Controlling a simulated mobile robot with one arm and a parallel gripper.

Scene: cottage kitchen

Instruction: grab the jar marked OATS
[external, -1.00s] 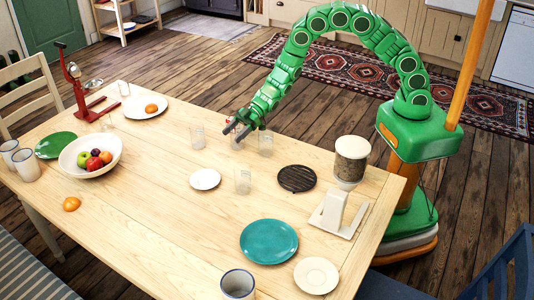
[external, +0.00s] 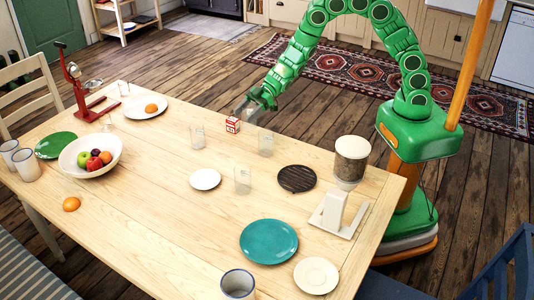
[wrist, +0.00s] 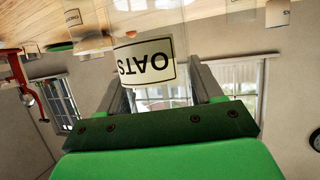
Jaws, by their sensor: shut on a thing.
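The clear glass jar marked OATS (wrist: 147,62) is between my gripper's two fingers in the wrist view. Its white label reads upside down there. My gripper (external: 248,107) is shut on it. In the external view the gripper is near the table's far edge, behind a small red and white box, and the see-through jar is hard to make out.
Other clear jars stand nearby, at left (external: 197,137), right (external: 265,145) and in front (external: 242,181). The small red and white box (external: 233,125) stands close to the gripper. A trivet (external: 297,179) and canister (external: 351,160) are to the right.

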